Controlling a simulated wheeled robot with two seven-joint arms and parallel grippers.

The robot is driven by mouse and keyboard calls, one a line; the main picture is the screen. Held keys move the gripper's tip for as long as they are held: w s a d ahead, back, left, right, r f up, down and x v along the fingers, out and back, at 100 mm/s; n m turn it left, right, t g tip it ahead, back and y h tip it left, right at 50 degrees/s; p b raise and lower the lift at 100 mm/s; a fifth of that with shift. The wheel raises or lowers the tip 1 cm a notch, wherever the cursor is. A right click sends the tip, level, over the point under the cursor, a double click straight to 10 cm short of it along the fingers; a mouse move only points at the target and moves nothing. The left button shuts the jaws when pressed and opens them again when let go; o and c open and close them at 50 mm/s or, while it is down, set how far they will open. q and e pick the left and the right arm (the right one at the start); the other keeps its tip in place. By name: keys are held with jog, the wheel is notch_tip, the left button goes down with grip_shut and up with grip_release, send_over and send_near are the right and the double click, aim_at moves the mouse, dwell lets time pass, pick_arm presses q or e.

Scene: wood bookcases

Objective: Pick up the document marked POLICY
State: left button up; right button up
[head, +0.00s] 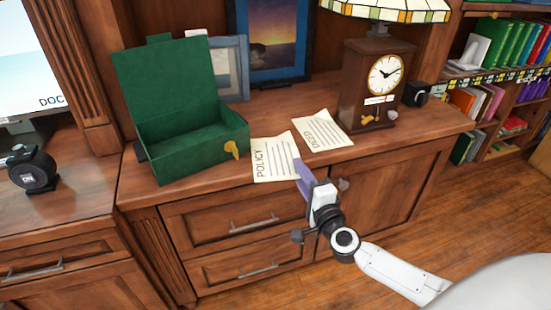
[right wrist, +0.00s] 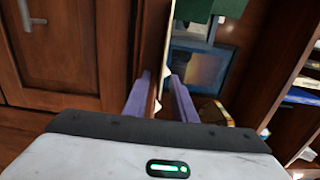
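The document marked POLICY (head: 274,158) is a cream sheet lying on the wooden cabinet top, its near edge by the front edge. My right gripper (head: 302,172), with purple fingers, is at the sheet's right side, near its front corner. In the right wrist view the two fingers (right wrist: 164,98) stand apart, with the cabinet-top edge and a thin pale edge between them. That pale edge looks like paper seen edge-on; I cannot tell whether a finger touches it. My left gripper is not in view.
A second sheet, marked DEED (head: 322,131), lies just behind to the right. An open green box (head: 193,146) stands to the left. A wooden clock (head: 366,91) stands at the right, picture frames (head: 277,37) behind. Drawer handles (head: 254,224) stick out below the top.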

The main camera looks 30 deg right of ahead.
jog(key=shift+w, duration=0.2)
grip_shut()
